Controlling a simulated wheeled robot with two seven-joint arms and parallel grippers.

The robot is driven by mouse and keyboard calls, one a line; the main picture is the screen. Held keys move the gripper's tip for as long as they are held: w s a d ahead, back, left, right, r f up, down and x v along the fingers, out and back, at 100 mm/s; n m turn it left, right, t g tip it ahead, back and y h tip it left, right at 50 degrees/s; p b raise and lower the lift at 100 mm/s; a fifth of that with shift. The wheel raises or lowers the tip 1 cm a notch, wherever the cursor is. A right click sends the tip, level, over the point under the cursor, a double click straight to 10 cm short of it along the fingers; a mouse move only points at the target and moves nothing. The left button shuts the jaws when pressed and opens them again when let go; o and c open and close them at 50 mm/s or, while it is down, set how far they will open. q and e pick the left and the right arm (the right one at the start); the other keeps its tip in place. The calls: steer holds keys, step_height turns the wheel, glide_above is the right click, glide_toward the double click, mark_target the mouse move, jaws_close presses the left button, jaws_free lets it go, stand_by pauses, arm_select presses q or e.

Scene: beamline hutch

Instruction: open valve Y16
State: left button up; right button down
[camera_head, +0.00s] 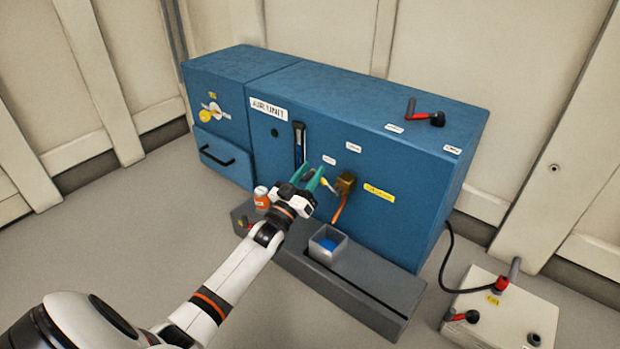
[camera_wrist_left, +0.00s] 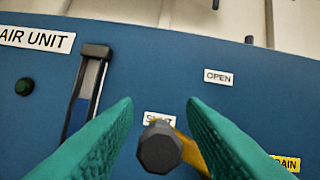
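The valve on the front of the blue air unit (camera_head: 405,165) has a brass body (camera_head: 346,182) and a yellow lever (camera_head: 327,184). In the left wrist view a dark faceted knob (camera_wrist_left: 158,148) stands before the SHUT label (camera_wrist_left: 158,118), partly covering it, with yellow behind it. The OPEN label (camera_wrist_left: 218,77) is higher right. A yellow label (camera_head: 379,192) sits right of the valve; its end reads like DRAIN in the wrist view, and I cannot read Y16. My left gripper (camera_head: 309,178) is open, its green fingers either side of the knob, with gaps visible. My right gripper is out of view.
An orange spout (camera_head: 339,208) points down toward a grey cup (camera_head: 327,245) with blue inside, on a grey plinth (camera_head: 365,290). An orange-labelled bottle (camera_head: 261,198) stands beside my arm. Red-handled valves are on the unit's top (camera_head: 428,117) and the floor box (camera_head: 510,315).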

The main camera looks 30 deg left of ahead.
arm_select(q)
steer(key=shift+w+r, duration=0.1)
steer(key=shift+w, duration=0.05)
steer(key=shift+c, duration=0.2)
jaws_close()
steer(key=shift+d, duration=0.15)
stand_by(0.5)
